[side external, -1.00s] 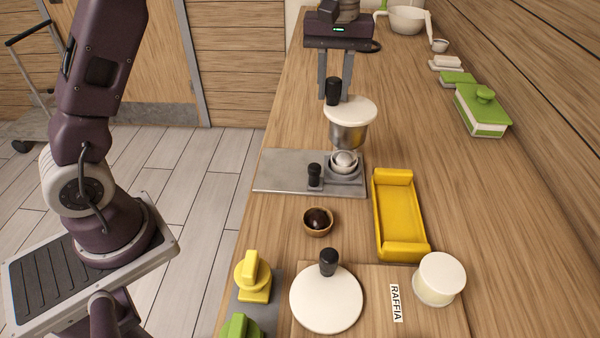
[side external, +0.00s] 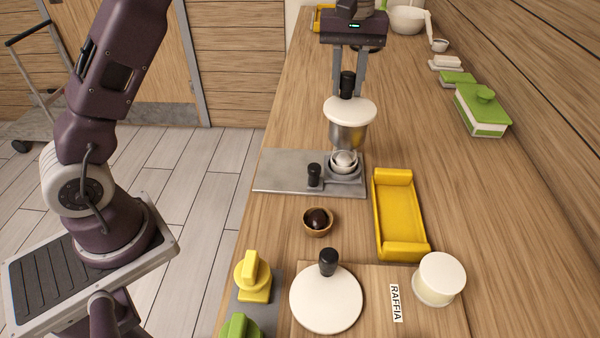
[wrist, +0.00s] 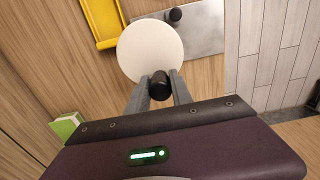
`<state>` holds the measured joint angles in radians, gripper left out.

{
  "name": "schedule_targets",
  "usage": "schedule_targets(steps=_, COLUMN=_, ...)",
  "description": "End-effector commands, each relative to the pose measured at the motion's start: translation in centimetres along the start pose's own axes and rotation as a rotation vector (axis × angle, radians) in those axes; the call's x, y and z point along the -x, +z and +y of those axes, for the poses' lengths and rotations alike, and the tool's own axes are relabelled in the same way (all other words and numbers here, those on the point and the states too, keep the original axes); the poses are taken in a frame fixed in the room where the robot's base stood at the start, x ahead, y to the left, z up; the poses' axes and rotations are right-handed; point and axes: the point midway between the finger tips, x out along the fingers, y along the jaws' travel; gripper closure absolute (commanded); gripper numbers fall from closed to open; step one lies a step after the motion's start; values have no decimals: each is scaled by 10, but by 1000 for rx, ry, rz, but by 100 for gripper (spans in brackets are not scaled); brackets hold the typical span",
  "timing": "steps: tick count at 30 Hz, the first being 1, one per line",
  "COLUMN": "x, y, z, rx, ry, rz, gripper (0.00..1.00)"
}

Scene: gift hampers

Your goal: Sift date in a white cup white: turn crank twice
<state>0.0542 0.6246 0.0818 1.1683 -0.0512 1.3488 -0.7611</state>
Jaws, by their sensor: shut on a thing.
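The sifter has a metal body (side external: 349,135) under a round white top (side external: 352,109) with an upright black crank knob (side external: 347,83). My gripper (side external: 349,90) comes from above and behind, shut on the knob. In the wrist view the knob (wrist: 159,86) sits between the two fingers, at the near edge of the white top (wrist: 150,48). A small white cup (side external: 345,168), with something white and rounded in it, stands below the metal body on a grey holder. A dark round thing, possibly a date (side external: 317,217), lies in a small brown bowl (side external: 306,229) in front.
A grey plate (side external: 280,172) with a black knob (side external: 314,175) lies by the cup. A yellow tray (side external: 398,217) is to the right. A second white disc (side external: 325,301) with a black knob and a cream tub (side external: 439,280) stand in front. Green-lidded boxes line the right side.

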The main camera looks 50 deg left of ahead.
Motion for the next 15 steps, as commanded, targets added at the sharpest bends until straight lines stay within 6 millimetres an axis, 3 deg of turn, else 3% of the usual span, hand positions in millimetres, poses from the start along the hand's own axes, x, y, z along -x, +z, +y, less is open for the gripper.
schedule_targets(steps=3, x=0, y=1, z=11, rx=-4, ry=3, rz=-3, gripper=89)
schedule_targets(steps=15, x=0, y=-1, z=7, rx=-1, ry=-2, rz=-1, gripper=89)
